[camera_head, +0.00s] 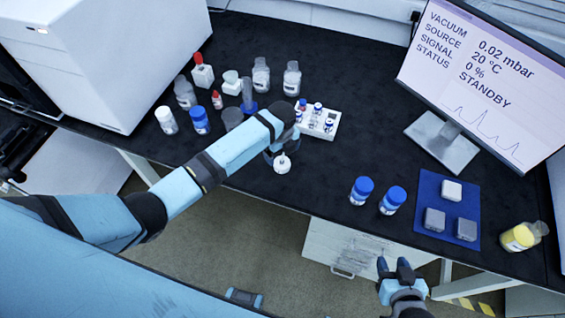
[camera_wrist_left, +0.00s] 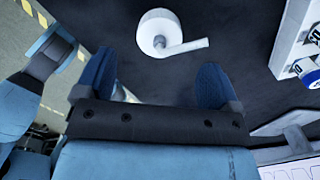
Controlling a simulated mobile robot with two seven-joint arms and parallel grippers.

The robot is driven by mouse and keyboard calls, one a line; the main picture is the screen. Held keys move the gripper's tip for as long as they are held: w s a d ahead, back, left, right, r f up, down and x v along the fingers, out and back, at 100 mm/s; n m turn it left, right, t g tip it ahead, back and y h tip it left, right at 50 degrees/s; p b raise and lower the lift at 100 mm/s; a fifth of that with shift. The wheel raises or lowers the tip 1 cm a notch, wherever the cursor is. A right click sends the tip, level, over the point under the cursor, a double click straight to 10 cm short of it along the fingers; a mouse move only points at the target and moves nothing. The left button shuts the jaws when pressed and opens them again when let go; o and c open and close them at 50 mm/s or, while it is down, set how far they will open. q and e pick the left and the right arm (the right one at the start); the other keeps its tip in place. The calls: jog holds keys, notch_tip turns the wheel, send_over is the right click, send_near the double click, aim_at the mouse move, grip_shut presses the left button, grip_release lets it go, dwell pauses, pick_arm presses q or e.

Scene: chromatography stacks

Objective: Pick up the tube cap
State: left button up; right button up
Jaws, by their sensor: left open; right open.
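A small white round cap with a short stub, which I take as the tube cap (camera_head: 282,164), is on the black bench near its front edge. In the left wrist view the cap (camera_wrist_left: 158,34) is just beyond my left gripper (camera_wrist_left: 152,76), whose two blue fingers are apart with nothing between them. In the head view my left gripper (camera_head: 280,150) points down at the cap and is partly hidden by its own arm. My right gripper (camera_head: 394,266) is open and empty in front of the bench, low and to the right.
A white rack (camera_head: 318,122) with small vials stands just behind the cap. Several bottles and jars stand to the left.

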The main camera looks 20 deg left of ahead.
aim_at(282, 158)
pick_arm(q)
notch_tip(282, 158, down, 7)
jog(key=shift+r, duration=0.2)
jog(key=shift+c, duration=0.5)
jog(key=c, duration=0.9)
